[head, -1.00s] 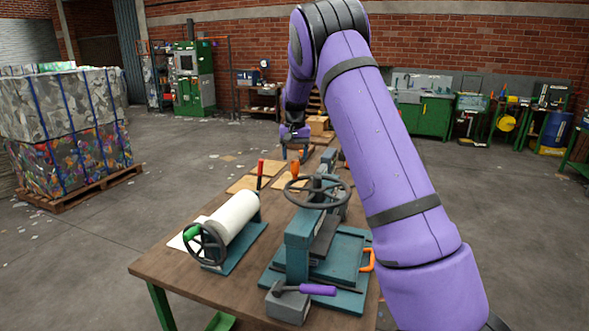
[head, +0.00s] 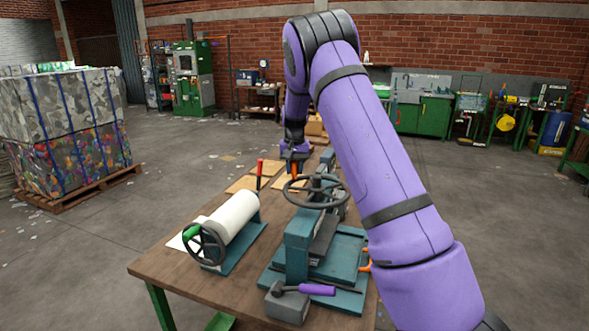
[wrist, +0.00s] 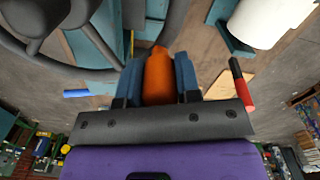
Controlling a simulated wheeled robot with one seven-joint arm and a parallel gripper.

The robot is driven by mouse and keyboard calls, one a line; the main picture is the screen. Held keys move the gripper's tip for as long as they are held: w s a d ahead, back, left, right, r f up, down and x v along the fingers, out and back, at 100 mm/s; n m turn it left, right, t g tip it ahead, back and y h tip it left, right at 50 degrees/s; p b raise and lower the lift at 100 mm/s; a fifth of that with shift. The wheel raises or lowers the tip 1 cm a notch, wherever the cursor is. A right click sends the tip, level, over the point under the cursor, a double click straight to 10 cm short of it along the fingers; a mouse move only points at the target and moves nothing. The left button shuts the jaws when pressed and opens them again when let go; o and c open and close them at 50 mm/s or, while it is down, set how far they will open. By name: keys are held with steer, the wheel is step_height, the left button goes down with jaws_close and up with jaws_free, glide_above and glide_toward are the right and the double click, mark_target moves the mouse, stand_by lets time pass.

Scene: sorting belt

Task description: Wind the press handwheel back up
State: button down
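The press handwheel (head: 316,192), a dark spoked wheel, sits on top of the blue-green press (head: 298,246) on the table. An orange knob (wrist: 158,76) stands on its rim at the far left side in the head view. My gripper (head: 293,160) is at that knob. In the wrist view its blue fingers (wrist: 158,70) flank the knob closely on both sides, with no clear gap, and look shut on it. The wheel's rim and spokes (wrist: 85,30) fill the upper left of the wrist view.
A white roller with a handwheel (head: 228,222) stands left of the press, near a red-tipped lever (head: 260,168). A purple-handled tool (head: 316,290) lies on a grey block in front. Several flat brown sheets (head: 242,184) lie at the table's far part.

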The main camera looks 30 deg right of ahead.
mark_target(291, 197)
steer(key=shift+a, duration=0.1)
steer(key=shift+s+a+n, duration=0.25)
steer(key=shift+a+n, duration=0.35)
steer(key=shift+n, duration=0.15)
steer(key=shift+s+a+n, duration=0.2)
steer(key=shift+a+n, duration=0.35)
steer(key=shift+n, duration=0.2)
steer(key=shift+s+a+n, duration=0.45)
steer(key=shift+a+n, duration=0.2)
steer(key=shift+n, duration=0.25)
steer(key=s+a+n, duration=0.2)
steer(key=n, duration=0.1)
steer(key=shift+s+a+n, duration=0.1)
steer(key=shift+n, duration=0.2)
steer(key=s+n, duration=0.1)
steer(key=s+a+n, duration=0.1)
steer(key=s+n, duration=0.1)
steer(key=shift+a+n, duration=0.2)
steer(key=shift+n, duration=0.1)
steer(key=shift+s+a+n, duration=0.2)
steer(key=shift+s+n, duration=1.45)
steer(key=shift+n, duration=0.35)
